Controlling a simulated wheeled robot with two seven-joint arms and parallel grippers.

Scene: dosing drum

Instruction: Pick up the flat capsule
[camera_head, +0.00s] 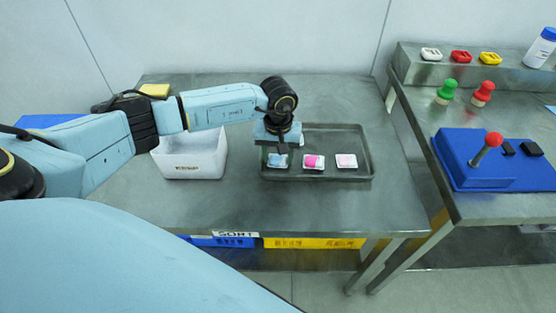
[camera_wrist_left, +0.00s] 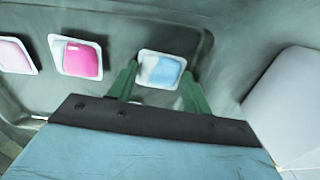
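Three small square capsules in white trays lie in a row on a dark metal tray (camera_head: 325,175). The left one is blue and white (camera_head: 277,162), the middle one magenta (camera_head: 313,162), the right one pale pink (camera_head: 346,161). I cannot tell for sure which one is the flat capsule. My left gripper (camera_head: 282,150) points down over the left end of the tray, above the blue capsule. In the left wrist view its green fingers (camera_wrist_left: 158,88) are apart, with the blue capsule (camera_wrist_left: 161,70) showing between and beyond them. Nothing is held. My right gripper is not in view.
A white bin (camera_head: 195,160) stands left of the tray, close to my left arm. A yellow block (camera_head: 154,90) lies at the back left. A side bench on the right holds a blue joystick box (camera_head: 470,172) and green and red knobs. The table front is clear.

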